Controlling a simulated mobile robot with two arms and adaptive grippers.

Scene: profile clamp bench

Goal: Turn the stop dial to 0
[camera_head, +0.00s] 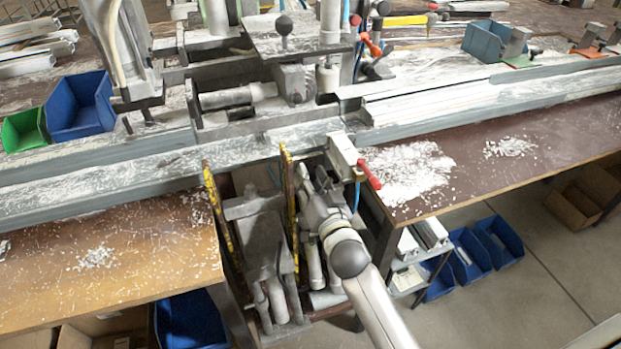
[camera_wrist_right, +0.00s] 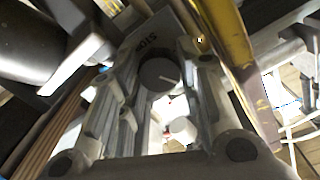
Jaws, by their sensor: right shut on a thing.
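The stop dial (camera_wrist_right: 157,74) is a dark round knob with a thin white pointer line, seen in the right wrist view. The line points to the right and slightly down in that picture. A dark plate (camera_wrist_right: 150,37) behind it carries upside-down lettering that looks like "STOP". My right gripper (camera_head: 313,188) reaches under the bench's front rail, beside a yellow-edged upright. Its two fingers stand on both sides of the dial and are shut on it. In the head view the dial is hidden. No scale numbers are readable. My left gripper is not in view.
Yellow-edged uprights (camera_head: 288,190) stand close to the left of my right gripper. A white block with a red lever (camera_head: 369,172) sits close on its right. The metal rail (camera_head: 95,195) runs across above. Wooden bench tops with white chips lie on both sides.

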